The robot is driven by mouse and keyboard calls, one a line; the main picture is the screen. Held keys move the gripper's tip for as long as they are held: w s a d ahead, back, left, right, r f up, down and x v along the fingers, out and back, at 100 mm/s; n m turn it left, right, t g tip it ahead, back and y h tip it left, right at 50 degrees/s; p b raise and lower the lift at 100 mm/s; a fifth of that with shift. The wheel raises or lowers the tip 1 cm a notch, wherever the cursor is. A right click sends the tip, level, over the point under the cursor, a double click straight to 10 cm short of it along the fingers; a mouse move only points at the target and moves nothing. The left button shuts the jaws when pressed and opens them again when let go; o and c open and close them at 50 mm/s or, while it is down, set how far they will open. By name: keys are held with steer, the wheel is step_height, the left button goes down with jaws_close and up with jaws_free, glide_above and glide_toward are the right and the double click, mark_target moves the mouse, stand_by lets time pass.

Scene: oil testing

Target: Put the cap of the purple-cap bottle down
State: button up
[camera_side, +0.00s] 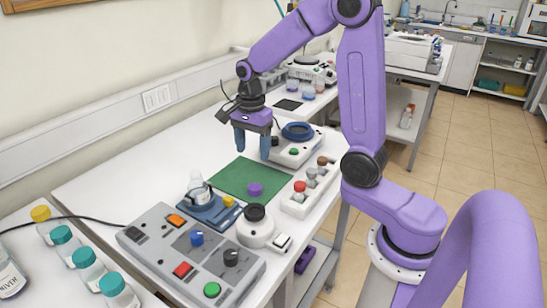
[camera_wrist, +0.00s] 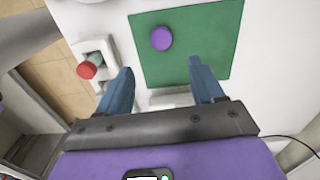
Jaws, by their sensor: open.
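The purple cap (camera_side: 255,189) lies on the green mat (camera_side: 228,177) on the white bench. In the wrist view the purple cap (camera_wrist: 161,38) is on the green mat (camera_wrist: 205,65), with nothing touching it. My gripper (camera_side: 252,150) is open and empty above the back part of the mat, apart from the cap. In the wrist view my gripper (camera_wrist: 161,68) has its two blue fingers spread, with the cap beyond the fingertips. I cannot tell which bottle the purple cap belongs to.
A white rack (camera_side: 298,208) with small bottles, one red-capped (camera_side: 300,187), stands right of the mat. A device with a blue ring (camera_side: 298,131) is behind it. A grey control box (camera_side: 205,268) and a round white device (camera_side: 255,232) stand in front. Teal-capped bottles (camera_side: 88,265) are at left.

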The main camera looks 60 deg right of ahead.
steer(key=s+a+r+n, duration=0.1)
steer(key=s+a+n, duration=0.9)
steer(key=n, duration=0.5)
steer(key=s+n, duration=1.5)
steer(key=shift+d, duration=0.3)
